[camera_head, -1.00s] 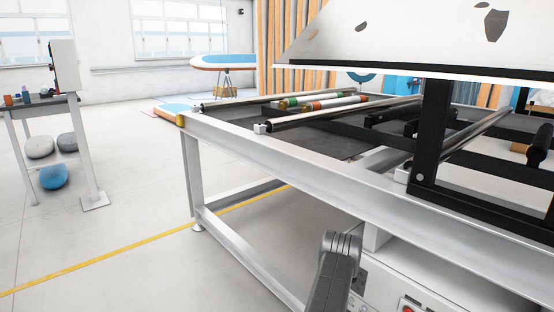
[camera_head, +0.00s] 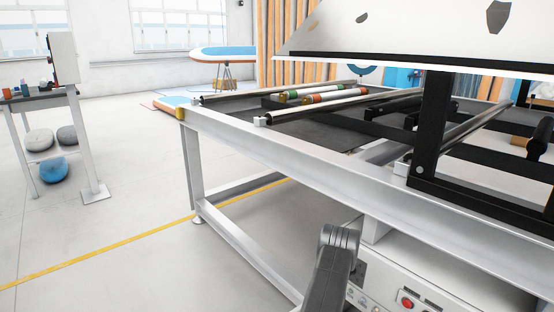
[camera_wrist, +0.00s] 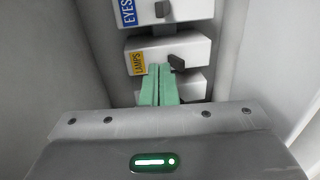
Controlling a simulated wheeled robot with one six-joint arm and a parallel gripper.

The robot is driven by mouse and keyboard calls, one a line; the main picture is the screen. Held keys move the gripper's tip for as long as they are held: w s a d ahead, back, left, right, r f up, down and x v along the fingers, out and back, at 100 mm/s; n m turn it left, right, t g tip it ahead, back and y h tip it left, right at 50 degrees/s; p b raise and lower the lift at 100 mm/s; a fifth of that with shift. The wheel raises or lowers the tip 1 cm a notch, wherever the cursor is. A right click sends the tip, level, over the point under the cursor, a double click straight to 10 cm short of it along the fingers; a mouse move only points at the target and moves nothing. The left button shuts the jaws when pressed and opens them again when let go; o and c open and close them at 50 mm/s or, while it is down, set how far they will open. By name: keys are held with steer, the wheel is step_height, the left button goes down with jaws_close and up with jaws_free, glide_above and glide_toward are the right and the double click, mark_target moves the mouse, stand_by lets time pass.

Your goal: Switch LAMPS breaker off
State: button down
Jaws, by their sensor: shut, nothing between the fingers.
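In the wrist view the LAMPS breaker (camera_wrist: 192,52) is a white block with a yellow label at its left. Its dark lever (camera_wrist: 177,63) sticks out right of the block's middle. My gripper (camera_wrist: 159,69) has green fingers, pressed together and empty. Their tips overlap the block's lower edge, just left of the lever and slightly below it. I cannot tell whether they touch it. The gripper is not visible in the head view.
The EYES breaker (camera_wrist: 185,10), with a blue label, sits above LAMPS; another breaker (camera_wrist: 193,87) below is partly hidden by my fingers. Pale walls flank the row. The head view shows a metal frame table (camera_head: 270,150) and a panel with a red button (camera_head: 407,303).

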steer(key=shift+s+a+r, duration=0.5)
steer(key=shift+s+a, duration=0.2)
steer(key=shift+a, duration=0.15)
steer(key=f+v, duration=0.1)
steer(key=v, duration=1.3)
steer(key=shift+s+f, duration=0.25)
steer(key=shift+f, duration=0.3)
steer(key=shift+a, duration=0.1)
steer(key=x, duration=0.3)
steer(key=r+x, duration=0.1)
steer(key=x, duration=0.5)
steer(key=shift+w+r, duration=0.1)
steer(key=shift+r, duration=0.1)
steer(key=shift+a, duration=0.1)
steer(key=f+v, duration=0.1)
steer(key=v, duration=0.6)
steer(key=shift+s+a, duration=0.3)
steer(key=shift+s, duration=0.1)
